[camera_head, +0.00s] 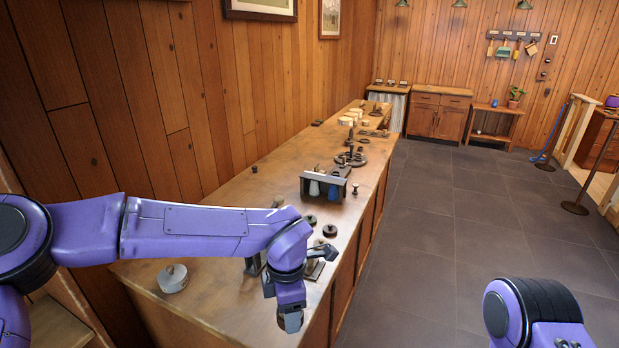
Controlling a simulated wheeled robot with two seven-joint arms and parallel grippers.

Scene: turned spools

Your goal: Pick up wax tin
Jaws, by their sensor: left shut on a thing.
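My left arm reaches in from the left over the near end of the long wooden workbench (215,215). My left gripper (290,308) is at the lower end of that arm, by the bench's front edge, and is shut on a small grey rounded thing (291,323). The thing is mostly hidden, and I cannot tell for sure whether it is the wax tin. A round, pale grey, low thing with a small top piece (172,280) sits on the bench, left of the gripper. Only part of my right arm shows at lower right; its gripper is out of view.
A dark rack with white and blue things (325,183) stands mid-bench. Small dark round pieces (329,231) lie near my arm. More spools and discs (351,157) stand farther along. A wooden cabinet (438,113) is at the back. The grey tiled floor (470,200) is clear.

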